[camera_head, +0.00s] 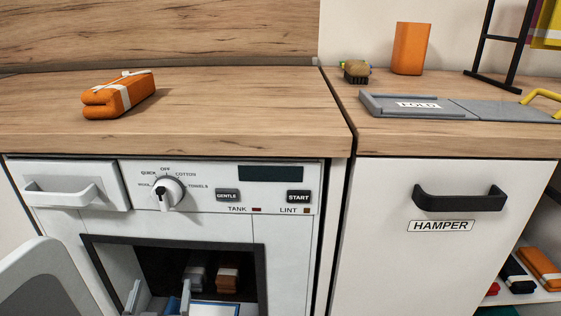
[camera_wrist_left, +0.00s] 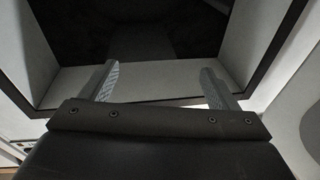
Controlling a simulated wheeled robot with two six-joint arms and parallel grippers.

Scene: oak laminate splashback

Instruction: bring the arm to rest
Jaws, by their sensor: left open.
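My left gripper (camera_head: 160,296) is at the bottom of the head view, in front of the machine's dark opening (camera_head: 165,262). Its two grey fingers stand apart with nothing between them. In the left wrist view the open fingers (camera_wrist_left: 158,74) point at the opening's pale lower ledge (camera_wrist_left: 150,82), with the dark interior beyond. Whether the tips are inside the frame or just before it I cannot tell. My right gripper is not in view.
The machine's door (camera_head: 48,280) stands open at left. An orange bundle (camera_head: 228,278) and a grey bundle (camera_head: 196,272) are inside the opening. An orange strapped bundle (camera_head: 118,94) lies on the worktop (camera_head: 230,105). A hamper front (camera_head: 420,250) with a black handle (camera_head: 460,198) is at right.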

